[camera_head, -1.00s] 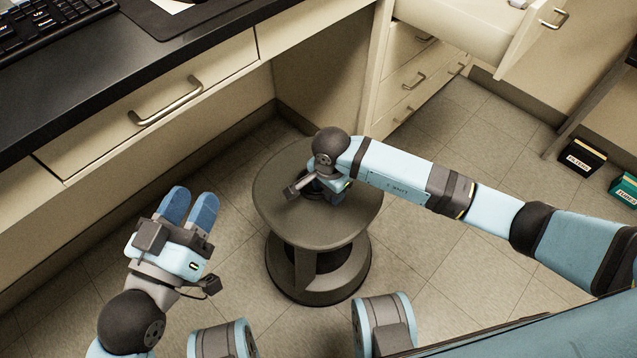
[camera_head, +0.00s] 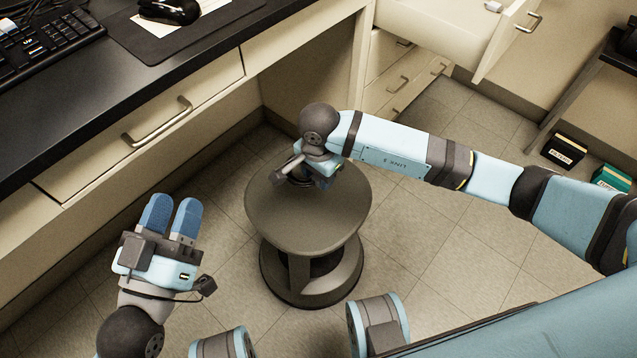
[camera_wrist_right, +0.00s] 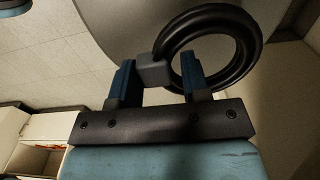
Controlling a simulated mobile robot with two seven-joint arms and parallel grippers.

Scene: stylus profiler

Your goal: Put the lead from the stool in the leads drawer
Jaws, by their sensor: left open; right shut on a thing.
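The lead (camera_wrist_right: 243,45) is a black coil with a grey block, seen in the right wrist view. My right gripper (camera_wrist_right: 158,76) is shut on the grey block, with the coil standing out to the right. In the head view my right gripper (camera_head: 300,180) is over the far-left part of the round grey stool (camera_head: 320,215); the lead is mostly hidden there. My left gripper (camera_head: 170,217) is open and empty, left of the stool. An open drawer (camera_head: 440,22) sticks out at the top right; I see no label on it.
A small white thing (camera_head: 493,6) shows at the open drawer's top edge. Shut drawers (camera_head: 397,82) lie below it. The black desk top (camera_head: 120,85) runs along the upper left. Labelled boxes (camera_head: 563,151) stand at the right. Floor around the stool is clear.

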